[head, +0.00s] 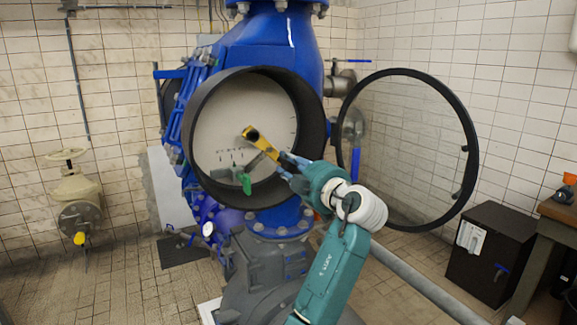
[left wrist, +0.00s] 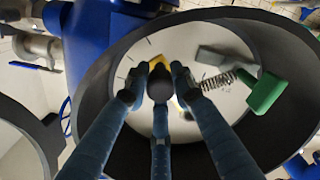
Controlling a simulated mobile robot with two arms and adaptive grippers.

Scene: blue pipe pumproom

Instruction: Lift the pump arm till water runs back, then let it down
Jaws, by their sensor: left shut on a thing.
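The pump arm (head: 262,142) is a yellow lever inside the round dark-rimmed opening (head: 312,120) of the blue pump housing. It slants from a dark upper-left end down toward my gripper. My left gripper (head: 284,166) reaches in from the lower right and is shut on its near end. In the left wrist view, the fingers (left wrist: 160,80) close around a dark round knob (left wrist: 160,90), with yellow of the arm behind it. The fingers hide part of the arm. I cannot make out any water. My right gripper is not in view.
A green block (head: 246,184) hangs at the opening's lower part; a spring (left wrist: 217,80) shows beside it in the wrist view. The round glass door (head: 470,130) stands open at right. A dark cabinet (head: 490,255) and a bench are farther right.

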